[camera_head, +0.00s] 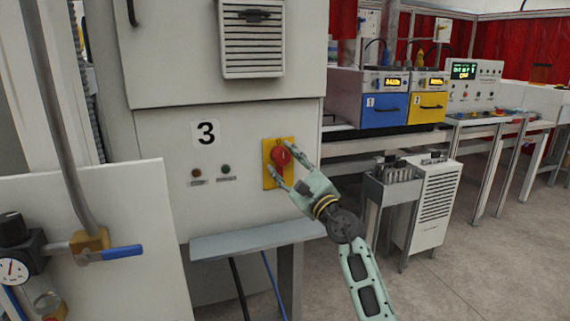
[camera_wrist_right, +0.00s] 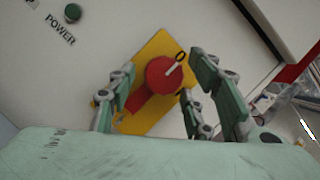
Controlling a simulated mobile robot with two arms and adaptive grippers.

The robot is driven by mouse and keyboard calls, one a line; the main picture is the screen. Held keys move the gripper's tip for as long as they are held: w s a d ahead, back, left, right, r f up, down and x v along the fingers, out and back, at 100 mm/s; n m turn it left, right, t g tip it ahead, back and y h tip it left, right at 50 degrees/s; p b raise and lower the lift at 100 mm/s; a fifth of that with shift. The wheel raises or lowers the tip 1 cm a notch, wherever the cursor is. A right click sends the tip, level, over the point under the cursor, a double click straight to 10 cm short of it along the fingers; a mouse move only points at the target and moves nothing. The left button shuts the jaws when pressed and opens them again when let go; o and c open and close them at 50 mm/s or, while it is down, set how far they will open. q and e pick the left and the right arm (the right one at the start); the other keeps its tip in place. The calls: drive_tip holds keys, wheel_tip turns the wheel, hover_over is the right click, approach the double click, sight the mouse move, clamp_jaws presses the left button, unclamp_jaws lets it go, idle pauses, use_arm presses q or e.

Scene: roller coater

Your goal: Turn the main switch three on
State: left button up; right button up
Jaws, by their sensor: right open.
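The main switch three is a red rotary knob (camera_head: 281,157) on a yellow plate (camera_head: 270,176), on the white cabinet front below and right of the "3" label (camera_head: 206,134). My right gripper (camera_head: 292,165) is open at the switch, its fingers spread around the knob. In the right wrist view the red knob (camera_wrist_right: 163,76) sits between the open fingers of the right gripper (camera_wrist_right: 165,92), its handle slanting down to the left across the yellow plate (camera_wrist_right: 151,52). I cannot tell whether any finger touches it. My left gripper is not in view.
A grey ledge (camera_head: 255,239) juts out below the switch. A white panel (camera_head: 130,215) with a blue-handled valve (camera_head: 122,253) stands at the left. A small cart (camera_head: 390,190) is to the right, with blue (camera_head: 383,112) and yellow (camera_head: 427,107) units behind it.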

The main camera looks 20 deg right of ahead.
drive_tip(key=shift+w, duration=0.1)
drive_tip(key=c, duration=1)
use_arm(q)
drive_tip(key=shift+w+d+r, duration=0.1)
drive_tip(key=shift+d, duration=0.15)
use_arm(e)
drive_tip(key=shift+c, duration=0.4)
